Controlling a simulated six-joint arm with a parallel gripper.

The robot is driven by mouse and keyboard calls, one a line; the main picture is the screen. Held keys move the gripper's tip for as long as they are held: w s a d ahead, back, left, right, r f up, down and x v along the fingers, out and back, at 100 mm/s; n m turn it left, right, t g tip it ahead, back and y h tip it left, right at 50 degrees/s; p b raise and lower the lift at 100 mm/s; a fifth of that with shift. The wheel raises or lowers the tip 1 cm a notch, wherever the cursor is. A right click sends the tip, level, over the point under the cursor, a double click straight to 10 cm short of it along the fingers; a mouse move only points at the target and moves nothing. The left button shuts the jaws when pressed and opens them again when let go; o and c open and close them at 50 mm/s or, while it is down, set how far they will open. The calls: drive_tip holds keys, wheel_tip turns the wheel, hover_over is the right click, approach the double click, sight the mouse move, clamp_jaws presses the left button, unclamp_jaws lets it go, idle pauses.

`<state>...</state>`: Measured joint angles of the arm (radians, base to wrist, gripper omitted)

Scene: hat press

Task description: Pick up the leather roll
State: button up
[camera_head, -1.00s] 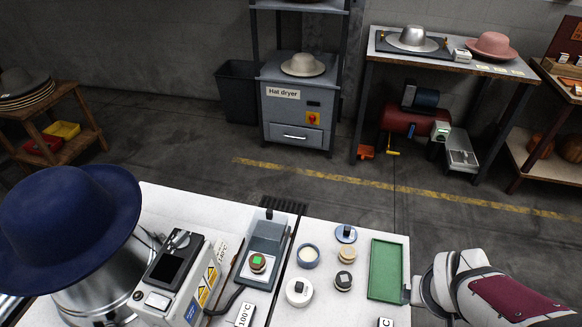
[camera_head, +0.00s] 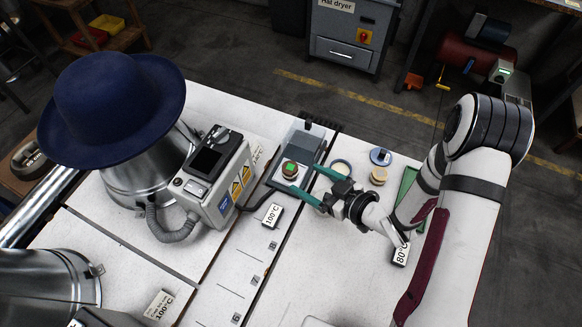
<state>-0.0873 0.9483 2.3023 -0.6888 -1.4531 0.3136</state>
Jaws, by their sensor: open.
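My gripper (camera_head: 306,178) is open and empty over the middle of the white table. Its two teal fingers point left, with the tips near a green push button. A small tan round piece (camera_head: 379,175) sits on the table to the right of the fingers; it may be the leather roll, but I cannot tell for sure. A cream-topped round piece (camera_head: 341,167) is beside the fingers, and a blue round piece (camera_head: 381,156) is behind the tan one. My gripper and arm cover the table just in front of these.
The green push button (camera_head: 290,169) is on a grey box. A control box (camera_head: 217,173) and a blue hat (camera_head: 115,107) on a metal form stand to the left. A green tray (camera_head: 406,184) is partly hidden by my arm. Free white table with numbered marks lies in front.

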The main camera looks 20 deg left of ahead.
sight(295, 171)
drive_tip(key=x, duration=0.5)
drive_tip(key=shift+w+a, duration=0.15)
drive_tip(key=shift+w, duration=0.05)
clamp_jaws()
